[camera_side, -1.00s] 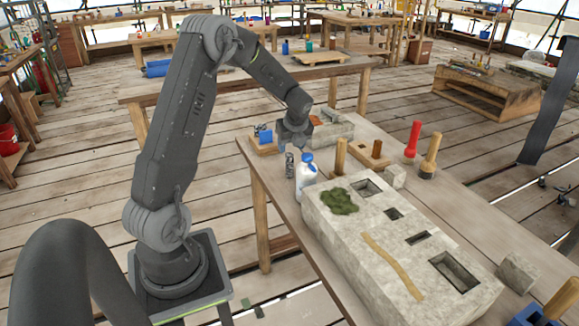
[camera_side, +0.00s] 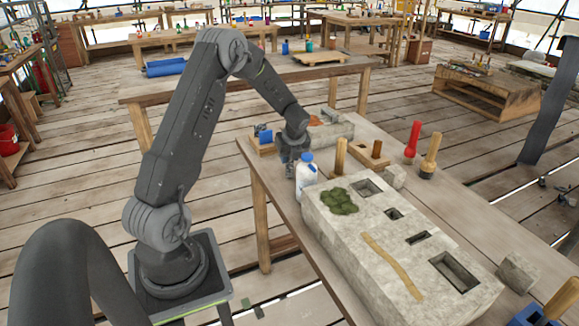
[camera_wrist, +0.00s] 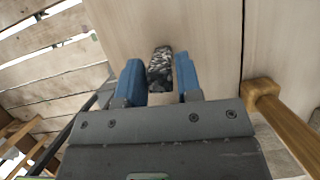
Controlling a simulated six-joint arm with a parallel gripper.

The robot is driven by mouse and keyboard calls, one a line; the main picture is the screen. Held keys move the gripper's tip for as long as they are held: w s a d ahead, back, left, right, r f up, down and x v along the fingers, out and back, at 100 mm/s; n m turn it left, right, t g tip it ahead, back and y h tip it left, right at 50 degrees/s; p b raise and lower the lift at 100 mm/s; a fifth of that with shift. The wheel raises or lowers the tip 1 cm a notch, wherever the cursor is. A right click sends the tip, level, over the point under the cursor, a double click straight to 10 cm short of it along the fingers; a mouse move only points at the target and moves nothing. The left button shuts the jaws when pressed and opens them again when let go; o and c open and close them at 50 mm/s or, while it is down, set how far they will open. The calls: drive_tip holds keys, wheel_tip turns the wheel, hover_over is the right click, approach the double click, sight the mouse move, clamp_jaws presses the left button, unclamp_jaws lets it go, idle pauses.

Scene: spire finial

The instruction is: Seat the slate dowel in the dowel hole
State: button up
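The slate dowel (camera_wrist: 160,70) is a dark, speckled grey piece on the table in the wrist view. My gripper (camera_wrist: 159,77) has its two blue fingers on either side of it, with a narrow gap showing at each side. In the side view my gripper (camera_side: 291,168) is low over the table, left of the white bottle, and largely hides the dowel. The pale stone block (camera_side: 335,235) has several recesses in its top.
A white bottle with a blue cap (camera_side: 306,178) stands close to my gripper. A wooden holder (camera_side: 366,160) with pegs, a red-handled tool (camera_side: 412,140) and a mallet (camera_side: 430,155) stand behind the block. Green moss (camera_side: 339,201) and a wooden strip (camera_side: 392,265) lie on the block.

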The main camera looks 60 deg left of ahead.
clamp_jaws()
drive_tip(key=shift+r, duration=0.15)
